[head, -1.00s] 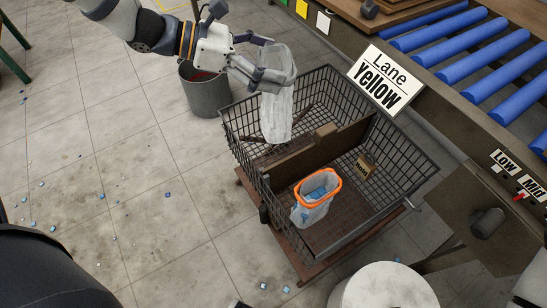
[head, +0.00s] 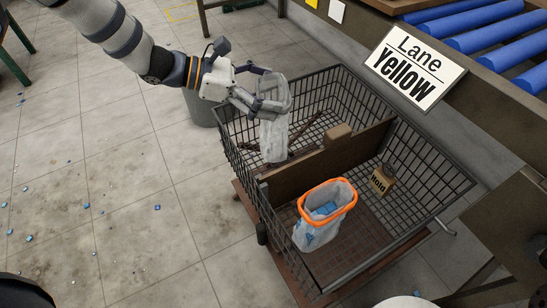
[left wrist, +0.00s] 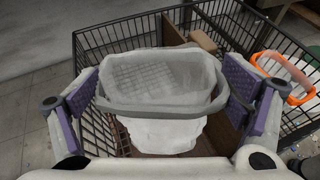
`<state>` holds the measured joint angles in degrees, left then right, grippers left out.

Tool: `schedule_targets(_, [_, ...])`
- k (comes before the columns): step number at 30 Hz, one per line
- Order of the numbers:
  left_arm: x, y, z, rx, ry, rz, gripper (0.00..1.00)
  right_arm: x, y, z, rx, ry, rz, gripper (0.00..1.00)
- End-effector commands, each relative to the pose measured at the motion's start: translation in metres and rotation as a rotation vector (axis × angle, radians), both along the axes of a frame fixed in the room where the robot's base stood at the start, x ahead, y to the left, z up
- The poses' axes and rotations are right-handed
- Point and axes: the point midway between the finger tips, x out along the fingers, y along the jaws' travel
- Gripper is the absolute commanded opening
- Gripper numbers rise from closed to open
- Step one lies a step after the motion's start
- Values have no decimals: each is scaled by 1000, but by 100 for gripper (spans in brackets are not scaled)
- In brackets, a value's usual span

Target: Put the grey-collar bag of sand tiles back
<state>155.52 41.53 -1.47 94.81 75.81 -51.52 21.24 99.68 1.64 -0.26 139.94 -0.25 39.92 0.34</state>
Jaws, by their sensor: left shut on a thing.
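The grey-collar bag (head: 273,141), whitish and translucent, hangs upright from my left gripper (head: 264,103) at the far-left part of the wire cart (head: 236,155). Its lower end appears within the compartment behind the brown divider (head: 295,172). In the left wrist view the grey collar (left wrist: 158,109) sits between the purple-padded fingers of my left gripper (left wrist: 165,100), shut on it. The white bag body (left wrist: 165,133) shows below the collar. I cannot make out tiles in it. My right gripper is out of view.
An orange-collar bag (head: 313,232) with blue tiles stands in the cart's near compartment, beside a small "Hold" box (head: 382,179). A grey bin (head: 198,107) stands behind my left gripper. A "Lane Yellow" sign (head: 414,68) and blue rollers (head: 500,32) are at upper right. Blue chips litter the floor.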

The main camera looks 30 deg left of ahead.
Motion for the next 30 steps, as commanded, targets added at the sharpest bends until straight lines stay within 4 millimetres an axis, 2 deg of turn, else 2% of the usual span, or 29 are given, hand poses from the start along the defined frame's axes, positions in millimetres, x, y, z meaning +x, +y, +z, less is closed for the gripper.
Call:
schedule_targets(1, [0,0,-13,-1,4,-1,32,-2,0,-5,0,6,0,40])
schedule_targets(6, [0,0,-45,0,3,-1,33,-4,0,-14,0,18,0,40])
schedule_targets(11, [0,0,-62,-1,2,0,33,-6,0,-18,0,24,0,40])
schedule_targets(16, [0,0,-90,-1,2,0,32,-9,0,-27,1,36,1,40])
schedule_targets(27, [0,0,-93,-2,-2,1,32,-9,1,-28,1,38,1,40])
schedule_targets(28, [0,0,-94,0,0,1,96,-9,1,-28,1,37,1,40])
schedule_targets(29, [0,0,-93,0,0,0,100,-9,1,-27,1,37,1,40])
schedule_targets(30, [0,0,-93,0,0,0,100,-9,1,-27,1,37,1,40])
